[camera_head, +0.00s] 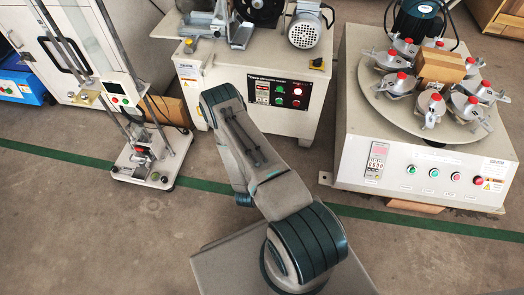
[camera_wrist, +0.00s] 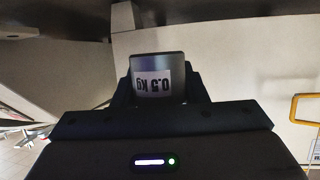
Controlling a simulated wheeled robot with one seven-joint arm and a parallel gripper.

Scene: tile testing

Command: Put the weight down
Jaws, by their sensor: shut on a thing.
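My gripper (camera_wrist: 158,92) is shut on a grey metal weight (camera_wrist: 157,63) in the wrist view. The weight sits between the two dark fingers. Its white label reads "0.5 kg" upside down in this view. In the head view my arm reaches away from me toward the middle machine, and it hides the gripper and the weight. I cannot tell how far the weight is from any surface below it.
A cream machine (camera_head: 271,121) with a control panel stands beyond my arm. At right stands a machine with a round turntable (camera_head: 384,104) and several red-knobbed clamps. At left is a tall-railed test stand (camera_head: 127,172). A green line (camera_head: 70,149) crosses the floor.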

